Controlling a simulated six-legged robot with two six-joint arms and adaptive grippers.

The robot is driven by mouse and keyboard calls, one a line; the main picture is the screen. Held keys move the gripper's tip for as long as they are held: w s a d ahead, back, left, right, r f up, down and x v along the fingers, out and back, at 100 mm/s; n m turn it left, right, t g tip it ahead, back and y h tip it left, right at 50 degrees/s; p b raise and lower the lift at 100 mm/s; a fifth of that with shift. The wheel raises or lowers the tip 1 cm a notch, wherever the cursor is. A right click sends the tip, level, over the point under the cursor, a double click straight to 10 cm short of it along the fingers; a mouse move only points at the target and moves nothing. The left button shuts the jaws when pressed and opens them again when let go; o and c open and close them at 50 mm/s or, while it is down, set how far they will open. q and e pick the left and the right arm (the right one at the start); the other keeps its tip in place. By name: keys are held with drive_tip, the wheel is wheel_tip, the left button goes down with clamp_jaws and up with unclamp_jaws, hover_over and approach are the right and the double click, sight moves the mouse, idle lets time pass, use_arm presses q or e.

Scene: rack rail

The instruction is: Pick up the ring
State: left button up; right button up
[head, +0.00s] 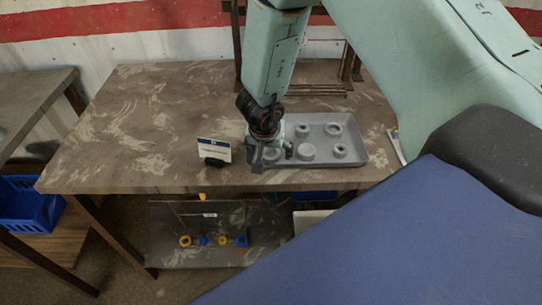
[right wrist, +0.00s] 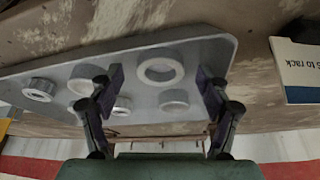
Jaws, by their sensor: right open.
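A grey tray (head: 322,140) on the table holds several pale grey ring-shaped and round pieces. In the right wrist view a wide open ring (right wrist: 147,79) lies flat on the tray between my right gripper's fingers in the picture, with no visible contact. My right gripper (head: 272,156) is open and empty over the tray's left part and hides some of it; its two fingers show in the wrist view (right wrist: 163,80). Other rings lie at the back right (head: 332,129), back (head: 302,130) and right (head: 340,151). A round piece (head: 307,152) lies near the middle. My left gripper is not in view.
A small card in a dark holder (head: 213,151) stands on the table (head: 130,130) left of the tray. A wire rack (head: 318,88) stands behind. A blue bin (head: 30,205) is at far left. The table's left half is clear.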

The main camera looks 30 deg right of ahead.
drive_tip(key=shift+a, duration=0.1)
drive_tip(key=shift+c, duration=0.9)
drive_tip(key=shift+s+r, duration=0.1)
drive_tip(key=c, duration=1.1)
